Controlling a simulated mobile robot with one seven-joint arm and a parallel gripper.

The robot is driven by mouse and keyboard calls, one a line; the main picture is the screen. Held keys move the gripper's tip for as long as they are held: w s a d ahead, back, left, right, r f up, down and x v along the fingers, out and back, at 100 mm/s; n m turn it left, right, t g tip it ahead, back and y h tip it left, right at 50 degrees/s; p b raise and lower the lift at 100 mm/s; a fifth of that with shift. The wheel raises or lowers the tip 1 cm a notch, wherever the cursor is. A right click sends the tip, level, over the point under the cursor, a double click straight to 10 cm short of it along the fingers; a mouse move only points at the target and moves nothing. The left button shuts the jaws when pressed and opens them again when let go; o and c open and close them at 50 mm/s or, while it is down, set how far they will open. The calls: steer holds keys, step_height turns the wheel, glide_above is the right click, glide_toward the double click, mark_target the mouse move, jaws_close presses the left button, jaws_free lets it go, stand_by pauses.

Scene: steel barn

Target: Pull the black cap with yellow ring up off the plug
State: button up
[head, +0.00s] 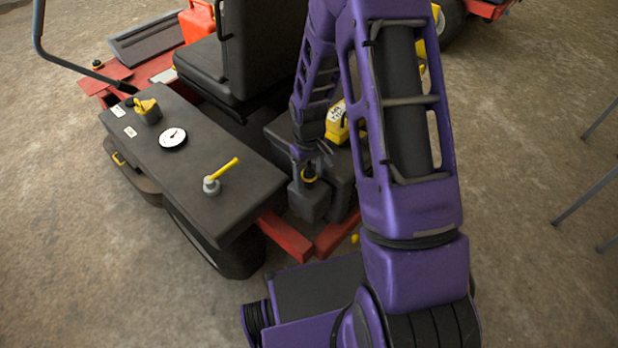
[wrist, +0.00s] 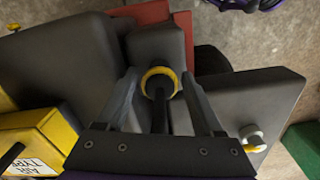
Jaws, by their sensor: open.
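The black cap with its yellow ring (wrist: 160,88) sits upright on a dark grey block in the wrist view, between my fingers. In the head view the cap (head: 309,174) shows on top of the dark block, just below my gripper. My gripper (wrist: 160,78) is open, with one finger on each side of the ring and a gap to each. It also shows in the head view (head: 305,158), pointing down. The plug under the cap is hidden.
A yellow labelled box (head: 337,122) stands close behind my gripper; it also shows in the wrist view (wrist: 38,137). A black deck with a gauge (head: 173,138) and a yellow-handled valve (head: 212,185) lies left. A seat (head: 205,66) stands behind.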

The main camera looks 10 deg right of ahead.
steer(key=shift+f, duration=0.45)
jaws_close()
